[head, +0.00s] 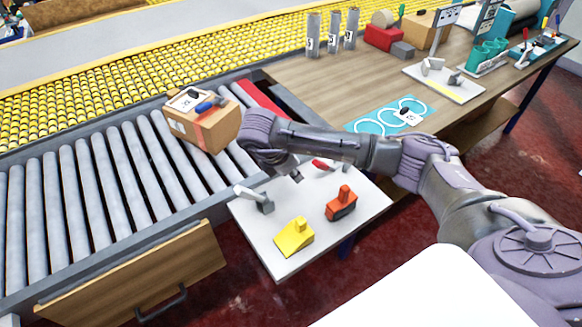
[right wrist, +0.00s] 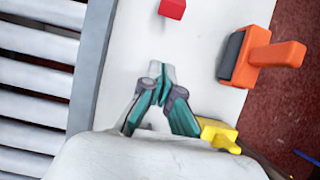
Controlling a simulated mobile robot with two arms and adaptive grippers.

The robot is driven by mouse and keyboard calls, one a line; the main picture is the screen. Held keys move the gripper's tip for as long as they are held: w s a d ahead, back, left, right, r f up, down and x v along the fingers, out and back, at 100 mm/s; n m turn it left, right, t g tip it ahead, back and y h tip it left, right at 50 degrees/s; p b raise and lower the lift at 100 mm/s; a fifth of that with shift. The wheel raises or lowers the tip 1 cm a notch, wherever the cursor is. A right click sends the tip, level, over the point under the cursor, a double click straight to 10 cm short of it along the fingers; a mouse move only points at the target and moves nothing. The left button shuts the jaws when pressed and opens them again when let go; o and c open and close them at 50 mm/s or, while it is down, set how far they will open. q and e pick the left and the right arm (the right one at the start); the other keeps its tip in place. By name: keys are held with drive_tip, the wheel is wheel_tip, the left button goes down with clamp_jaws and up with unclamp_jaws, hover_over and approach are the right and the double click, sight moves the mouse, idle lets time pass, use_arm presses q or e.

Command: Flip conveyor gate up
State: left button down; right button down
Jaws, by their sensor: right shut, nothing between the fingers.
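A red bar (head: 262,101) lies low across the right end of the roller conveyor (head: 110,185), behind the cardboard box; it may be the gate, but I cannot tell for sure. A white panel (head: 275,258) beside the conveyor carries a grey lever (head: 254,199) and a red-handled part (head: 324,165), partly hidden by my arm. Its red end also shows in the right wrist view (right wrist: 172,8). My right gripper (head: 297,177) is above the panel, between these two parts. In the right wrist view its fingertips (right wrist: 156,78) are together and empty. My left gripper is out of view.
A cardboard box (head: 203,122) with a blue-handled tool on top sits on the rollers. An orange tool (head: 341,204) and a yellow wedge (head: 294,238) stand on the panel. A wooden drawer front (head: 135,278) juts below the conveyor. The left rollers are clear.

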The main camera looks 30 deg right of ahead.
drive_tip(key=x, duration=0.3)
drive_tip(key=shift+d+f+p, duration=0.2)
drive_tip(key=shift+d+p, duration=0.05)
drive_tip(key=shift+p, duration=0.05)
drive_tip(key=shift+w+d+r+p, duration=0.2)
drive_tip(key=shift+d+r+p, duration=0.5)
drive_tip(key=shift+d+r, duration=0.65)
